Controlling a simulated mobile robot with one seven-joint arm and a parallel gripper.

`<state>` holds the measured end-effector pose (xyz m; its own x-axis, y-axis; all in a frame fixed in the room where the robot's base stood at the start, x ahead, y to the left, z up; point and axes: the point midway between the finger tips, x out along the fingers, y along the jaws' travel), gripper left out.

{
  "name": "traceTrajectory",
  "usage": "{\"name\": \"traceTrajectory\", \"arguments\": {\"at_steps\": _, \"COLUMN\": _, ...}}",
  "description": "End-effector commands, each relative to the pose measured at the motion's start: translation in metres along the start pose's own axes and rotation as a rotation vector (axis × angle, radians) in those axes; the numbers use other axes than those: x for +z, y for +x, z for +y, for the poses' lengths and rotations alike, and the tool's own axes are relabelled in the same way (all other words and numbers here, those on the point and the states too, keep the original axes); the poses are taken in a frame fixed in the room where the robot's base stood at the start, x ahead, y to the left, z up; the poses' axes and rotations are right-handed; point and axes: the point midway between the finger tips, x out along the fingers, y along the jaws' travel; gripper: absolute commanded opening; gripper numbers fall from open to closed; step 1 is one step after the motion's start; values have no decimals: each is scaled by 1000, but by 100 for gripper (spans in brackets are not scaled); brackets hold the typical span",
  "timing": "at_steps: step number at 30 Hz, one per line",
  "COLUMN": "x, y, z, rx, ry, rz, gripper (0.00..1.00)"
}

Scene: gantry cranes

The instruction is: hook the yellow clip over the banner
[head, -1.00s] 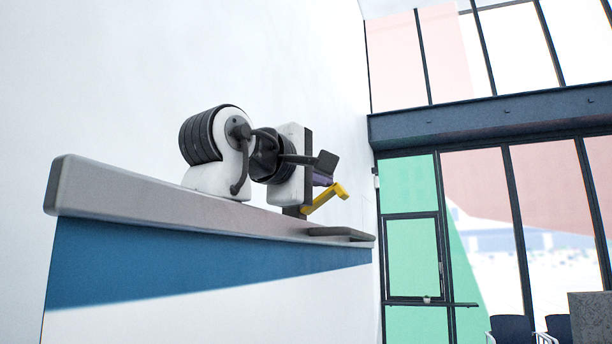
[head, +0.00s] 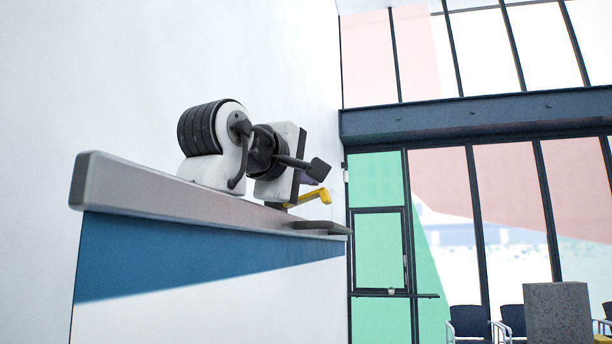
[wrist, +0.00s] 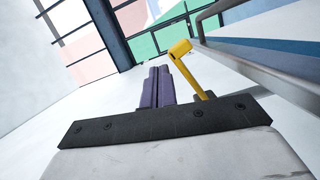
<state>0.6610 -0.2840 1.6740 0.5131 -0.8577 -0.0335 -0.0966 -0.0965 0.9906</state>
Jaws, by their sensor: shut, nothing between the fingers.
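The yellow clip (head: 308,198) is a bent bar projecting from the dark plate of my gripper; in the wrist view (wrist: 180,55) it stands right of the fingers with its bent end up. My gripper (wrist: 158,72) has two purple fingers lying together, shut and empty. In the head view only a sliver of purple (head: 307,178) shows behind a dark link. The blue and white banner (head: 150,262) hangs below a grey rail (head: 190,200). The clip shows above the rail's far part in the head view. I cannot tell its exact gap to the rail.
A flat dark ledge (head: 322,227) sits at the rail's far end. A white wall (head: 140,70) stands behind. A tall window wall (head: 450,200) with green and pink panes lies beyond. A grey block (head: 558,313) and chairs (head: 468,322) stand low at the right.

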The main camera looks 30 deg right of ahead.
Motion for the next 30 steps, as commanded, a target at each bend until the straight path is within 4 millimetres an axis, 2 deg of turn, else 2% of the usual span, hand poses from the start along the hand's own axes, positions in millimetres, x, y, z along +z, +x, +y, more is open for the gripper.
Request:
{"name": "traceTrajectory", "arguments": {"at_steps": 5, "x": 0, "y": -4, "z": -1, "rx": 1, "ry": 0, "rz": 0, "gripper": 0}}
{"name": "traceTrajectory", "arguments": {"at_steps": 8, "x": 0, "y": -14, "z": -2, "rx": 3, "ry": 0, "rz": 0, "gripper": 0}}
{"name": "traceTrajectory", "arguments": {"at_steps": 21, "x": 1, "y": -109, "z": -2, "rx": 3, "ry": 1, "rz": 1, "gripper": 0}}
{"name": "traceTrajectory", "arguments": {"at_steps": 25, "x": 0, "y": -127, "z": -1, "rx": 1, "ry": 0, "rz": 1, "gripper": 0}}
{"name": "traceTrajectory", "arguments": {"at_steps": 30, "x": 0, "y": -137, "z": 0, "rx": 0, "ry": 0, "rz": 0, "gripper": 0}}
